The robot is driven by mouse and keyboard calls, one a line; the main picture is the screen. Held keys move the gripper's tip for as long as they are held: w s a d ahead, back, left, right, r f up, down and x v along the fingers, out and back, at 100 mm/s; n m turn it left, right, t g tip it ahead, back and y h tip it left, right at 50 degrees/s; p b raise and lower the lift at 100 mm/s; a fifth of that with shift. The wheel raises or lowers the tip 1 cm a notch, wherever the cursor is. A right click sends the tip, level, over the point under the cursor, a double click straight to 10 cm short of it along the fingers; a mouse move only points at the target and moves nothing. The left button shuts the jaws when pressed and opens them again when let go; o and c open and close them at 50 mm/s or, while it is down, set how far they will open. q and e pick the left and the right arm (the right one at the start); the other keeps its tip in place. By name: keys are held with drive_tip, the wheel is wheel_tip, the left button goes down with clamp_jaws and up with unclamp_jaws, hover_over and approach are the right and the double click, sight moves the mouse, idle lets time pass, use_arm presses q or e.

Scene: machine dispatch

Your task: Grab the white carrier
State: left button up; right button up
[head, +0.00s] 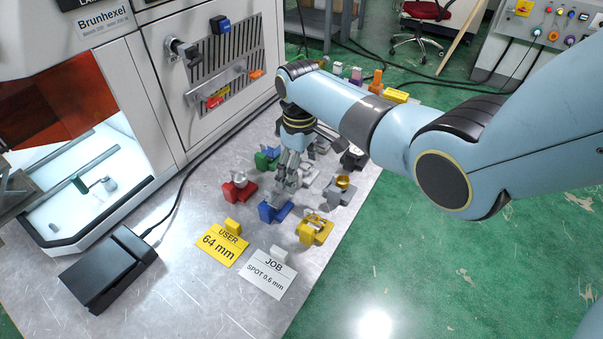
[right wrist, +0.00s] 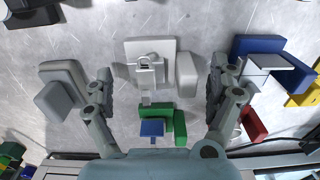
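The white carrier (right wrist: 150,65) is in the middle of the right wrist view, with a pale block standing at its right side and a small pale looped part on it. In the head view the white carrier (head: 309,178) is partly hidden behind my right gripper (head: 287,172). My right gripper, also in the right wrist view (right wrist: 162,78), is open. Its fingers are spread wide on both sides of the white carrier, with nothing held between them; I cannot tell its exact height above the carrier. My left gripper is not in view.
Close by stand a green carrier (right wrist: 178,128), a blue carrier (head: 270,211), a red carrier (head: 240,192), a yellow carrier (head: 314,232) and a grey carrier (head: 341,194). Yellow (head: 222,243) and white (head: 266,272) cards lie in front. The machine (head: 205,80) borders the table's left.

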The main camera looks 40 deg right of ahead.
drive_tip(key=c, duration=1.4)
drive_tip(key=shift+o, duration=0.2)
